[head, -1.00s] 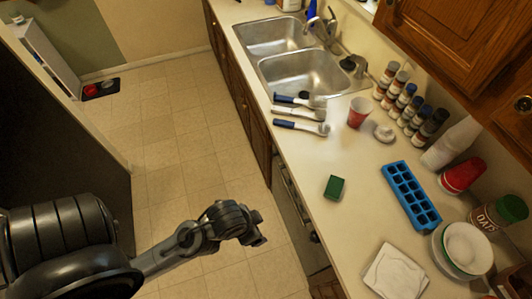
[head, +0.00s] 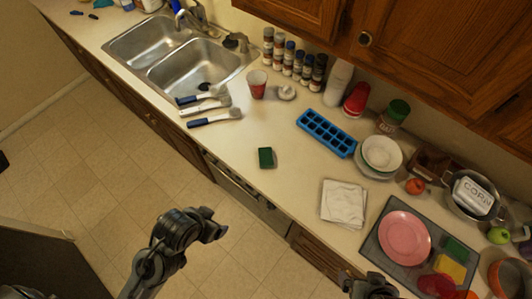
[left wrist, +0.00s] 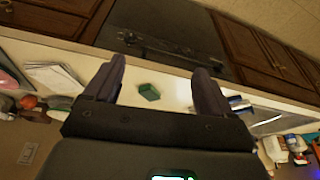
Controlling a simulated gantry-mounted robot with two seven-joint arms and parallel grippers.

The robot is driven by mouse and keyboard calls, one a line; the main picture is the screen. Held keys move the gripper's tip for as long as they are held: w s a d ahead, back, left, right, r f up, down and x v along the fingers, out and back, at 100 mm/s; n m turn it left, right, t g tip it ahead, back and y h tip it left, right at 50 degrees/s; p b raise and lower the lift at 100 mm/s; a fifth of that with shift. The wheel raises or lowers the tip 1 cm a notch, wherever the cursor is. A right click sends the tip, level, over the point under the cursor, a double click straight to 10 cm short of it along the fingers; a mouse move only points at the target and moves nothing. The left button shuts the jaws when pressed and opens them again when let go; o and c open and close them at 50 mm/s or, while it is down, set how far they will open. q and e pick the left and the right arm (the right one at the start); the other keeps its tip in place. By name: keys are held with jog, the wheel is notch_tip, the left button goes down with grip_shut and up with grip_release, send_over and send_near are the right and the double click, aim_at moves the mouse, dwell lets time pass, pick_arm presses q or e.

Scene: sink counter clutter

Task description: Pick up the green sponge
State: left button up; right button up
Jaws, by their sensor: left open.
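The green sponge (head: 266,157) is a small dark green block lying flat on the counter, near its front edge, in the head view. It also shows between my left fingers in the left wrist view (left wrist: 149,91), apart from them. My left gripper (head: 217,229) is open and empty, out over the floor in front of the counter. My right gripper (head: 370,285) shows at the bottom edge of the head view, in front of the grey tray; its finger state is not clear.
Blue-handled brushes (head: 214,118) and a red cup (head: 257,84) lie beyond the sponge. A blue ice tray (head: 327,132) and white cloth (head: 343,202) are to its right. A grey tray (head: 384,246) holds a pink plate and green and yellow blocks. Counter around the sponge is clear.

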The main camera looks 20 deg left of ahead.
pick_arm(q)
jog(key=shift+o, duration=0.3)
jog(key=shift+o, duration=1.1)
jog(key=shift+w, duration=0.1)
